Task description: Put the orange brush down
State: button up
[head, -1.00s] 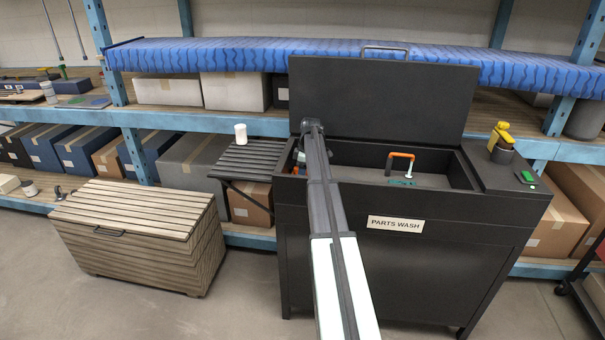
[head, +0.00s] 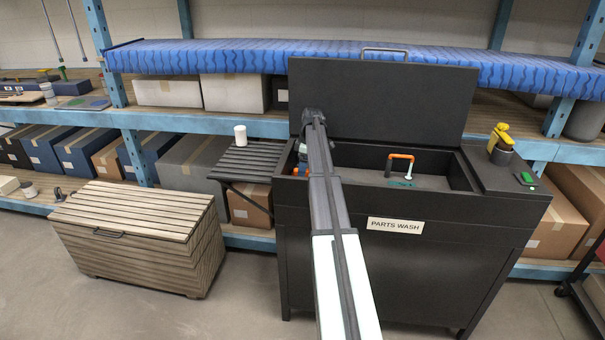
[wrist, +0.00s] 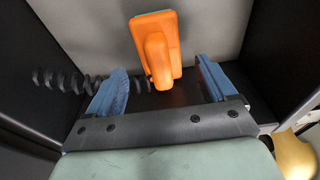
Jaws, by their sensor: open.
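The orange brush (wrist: 154,30) shows in the wrist view, with a block-shaped body and a handle pointing toward my gripper. My gripper (wrist: 162,88) is open, with one blue finger on each side of the handle. Gaps show between the brush and both fingers. The brush appears to be against a grey surface inside the dark basin; whether it rests fully there I cannot tell. In the head view, small orange bits (head: 296,171) show beside my arm at the left end of the parts washer (head: 330,235); my arm hides most of that spot.
The washer lid (head: 390,100) stands open behind the basin. An orange-and-white spout (head: 400,157) rises at the basin's right. A black coiled cord (wrist: 65,81) lies left of the brush. A slatted side shelf (head: 245,162) holds a white cup (head: 240,134).

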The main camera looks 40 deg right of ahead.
jog(key=r, duration=0.5)
jog(key=d+r, duration=0.1)
jog(key=r, duration=0.1)
jog(key=shift+s+r, duration=0.35)
jog(key=shift+s, duration=0.05)
jog(key=shift+a, duration=0.1)
